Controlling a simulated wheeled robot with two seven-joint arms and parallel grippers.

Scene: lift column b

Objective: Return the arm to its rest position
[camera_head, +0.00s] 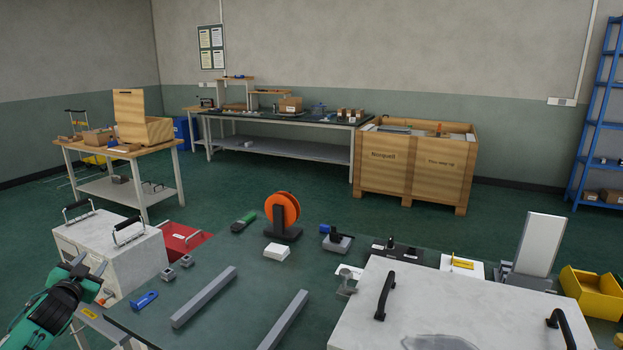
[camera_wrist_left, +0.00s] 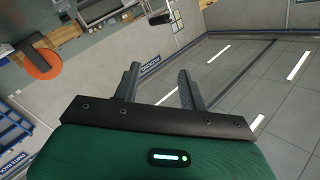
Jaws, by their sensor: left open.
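My left gripper (camera_head: 88,267) shows at the lower left of the head view, at the end of its green and black arm. It is beside the white box with black handles and left of the green-topped table (camera_head: 215,326). In the left wrist view, the two fingers of the left gripper (camera_wrist_left: 160,88) stand apart with nothing between them. My right gripper is not in either view.
The white box (camera_head: 117,255) is close to the left gripper. The table bears grey bars (camera_head: 205,296), a blue tool (camera_head: 144,300) and an orange reel (camera_head: 283,210). A large pale case (camera_head: 440,310) with black handles stands at front right.

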